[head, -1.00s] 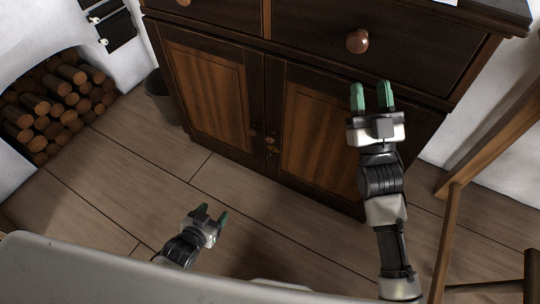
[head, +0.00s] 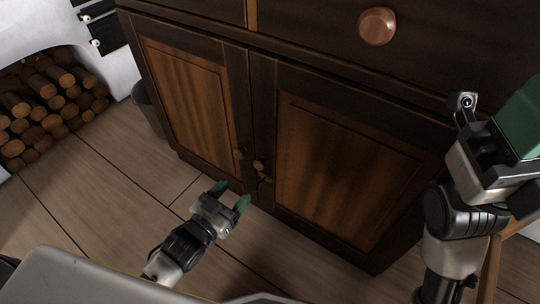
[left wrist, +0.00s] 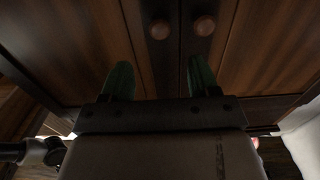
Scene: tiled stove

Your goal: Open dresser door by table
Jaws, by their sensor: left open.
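The dresser has two lower doors, a left door (head: 190,98) and a right door (head: 340,170), both shut. Each has a small round wooden knob near the middle seam: the left knob (head: 239,154) and the right knob (head: 259,165). A key or lock shows just below the right knob. My left gripper (head: 231,194) is open and empty, in front of and below the knobs. In the left wrist view both knobs (left wrist: 160,29) (left wrist: 204,25) show ahead of the green fingertips (left wrist: 160,75), apart from them. My right gripper (head: 520,125) is at the right edge, partly cut off.
A drawer with a large round knob (head: 377,27) is above the doors. A dark bin (head: 150,108) stands left of the dresser, and stacked logs (head: 45,105) fill the stove niche. Wooden floor (head: 110,190) is clear in front. A wooden leg (head: 490,268) stands at the lower right.

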